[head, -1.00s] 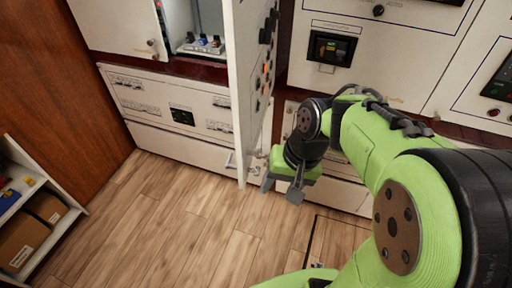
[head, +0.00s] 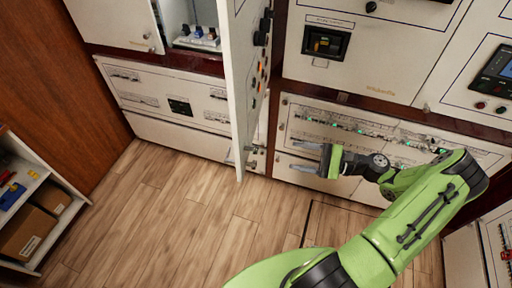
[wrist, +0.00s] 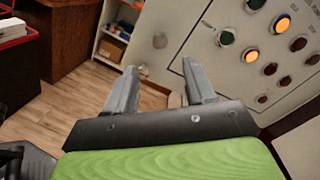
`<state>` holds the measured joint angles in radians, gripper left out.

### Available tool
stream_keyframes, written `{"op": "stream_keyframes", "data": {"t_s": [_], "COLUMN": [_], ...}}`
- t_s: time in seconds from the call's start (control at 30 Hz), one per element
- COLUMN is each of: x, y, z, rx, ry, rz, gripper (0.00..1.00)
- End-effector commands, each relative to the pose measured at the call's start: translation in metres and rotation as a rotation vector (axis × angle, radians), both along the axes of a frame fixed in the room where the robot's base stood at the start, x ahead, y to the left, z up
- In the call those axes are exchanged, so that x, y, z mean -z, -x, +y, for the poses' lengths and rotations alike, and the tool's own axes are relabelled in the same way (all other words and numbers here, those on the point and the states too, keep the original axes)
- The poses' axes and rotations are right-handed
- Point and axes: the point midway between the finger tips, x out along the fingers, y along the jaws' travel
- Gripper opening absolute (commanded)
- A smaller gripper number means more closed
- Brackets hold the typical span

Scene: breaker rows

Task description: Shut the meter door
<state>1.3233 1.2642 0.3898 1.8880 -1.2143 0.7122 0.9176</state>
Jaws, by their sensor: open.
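The meter door (head: 240,90) is a tall white panel that stands open, swung out from the cabinet and seen nearly edge-on in the head view. Its right face carries coloured buttons and lamps. In the wrist view a panel with lit orange lamps (wrist: 235,75), apparently this door face, fills the upper right. My gripper (head: 303,158) is open and empty, to the right of the door's lower part, with its fingers pointing left towards it. In the wrist view the fingers (wrist: 160,78) are spread with nothing between them. No contact with the door shows.
Left of the door an open compartment (head: 196,28) shows several breakers. White cabinet fronts (head: 180,105) line the wall behind. A shelf with boxes (head: 30,230) stands at the lower left. The wooden floor (head: 170,215) in front is clear.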

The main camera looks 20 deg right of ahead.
Motion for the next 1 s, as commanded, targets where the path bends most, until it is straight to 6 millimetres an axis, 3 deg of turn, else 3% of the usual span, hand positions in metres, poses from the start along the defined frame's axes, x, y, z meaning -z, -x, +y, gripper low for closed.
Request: {"op": "stream_keyframes", "data": {"t_s": [0.3,0.5,0.87,1.0], "x": [-0.001,-0.001,0.0,0.0], "y": [-0.038,-0.055,-0.061,-0.061], "z": [0.074,0.106,0.114,0.114], "rx": [-0.008,-0.005,-0.002,-0.002], "ry": [0.0,0.001,0.002,0.002], "rz": [0.002,0.001,0.001,0.001], "gripper": [0.55,0.55,0.55,0.33]}}
